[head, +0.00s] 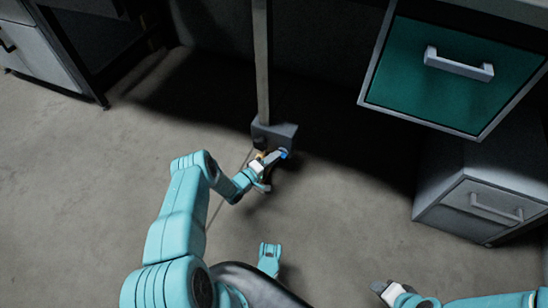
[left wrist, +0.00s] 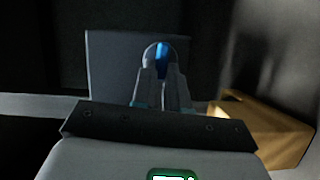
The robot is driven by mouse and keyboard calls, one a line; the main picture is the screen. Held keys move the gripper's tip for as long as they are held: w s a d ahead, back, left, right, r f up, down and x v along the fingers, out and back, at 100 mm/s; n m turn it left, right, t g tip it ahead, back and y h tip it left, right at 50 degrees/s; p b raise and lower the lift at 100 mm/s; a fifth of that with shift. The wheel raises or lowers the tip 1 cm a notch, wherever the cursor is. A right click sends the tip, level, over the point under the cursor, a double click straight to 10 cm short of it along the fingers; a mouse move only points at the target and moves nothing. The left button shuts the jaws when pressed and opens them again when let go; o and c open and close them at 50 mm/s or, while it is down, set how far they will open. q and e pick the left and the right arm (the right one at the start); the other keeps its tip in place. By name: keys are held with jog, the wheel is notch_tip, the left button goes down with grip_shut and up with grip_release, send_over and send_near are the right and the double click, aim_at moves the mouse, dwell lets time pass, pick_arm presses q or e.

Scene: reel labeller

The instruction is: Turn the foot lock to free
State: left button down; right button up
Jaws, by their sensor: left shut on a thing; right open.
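The foot lock appears to be the grey block (head: 284,132) at the foot of an upright metal post (head: 262,70). A small blue part (head: 284,154) shows at its near side, probably the lock's handle. My left gripper (head: 276,157) reaches down to the block and is shut on the blue part. In the left wrist view the two fingers (left wrist: 161,85) close around the blue part (left wrist: 162,58), with a grey block face (left wrist: 108,65) behind. Which position the lock points to cannot be told. My right gripper (head: 384,288) is open and empty, low in the head view.
A brass-coloured block (left wrist: 265,125) is close beside my left gripper. A drawer unit with a green front (head: 450,75) overhangs at the upper right, above a grey cabinet (head: 490,205). A dark-legged bench (head: 75,55) stands at far left. The floor on the left is clear.

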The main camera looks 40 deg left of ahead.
pick_arm(q)
jog(key=shift+f+n, duration=0.15)
jog(key=shift+n, duration=0.45)
jog(key=c, duration=1.1)
grip_release()
jog(key=shift+c, duration=0.2)
jog(key=s+a+p, duration=0.2)
jog(key=s+p, duration=0.2)
jog(key=s, duration=1.2)
jog(key=shift+a, duration=0.25)
pick_arm(e)
jog(key=shift+g, duration=0.6)
jog(key=s+r, duration=0.2)
jog(key=r, duration=0.1)
jog(key=s+r, duration=0.1)
jog(key=shift+s+a+r, duration=0.1)
jog(key=shift+a+r, duration=0.1)
jog(key=shift+a, duration=0.1)
pick_arm(q)
jog(key=shift+p, duration=0.35)
pick_arm(e)
jog(key=shift+r, duration=0.1)
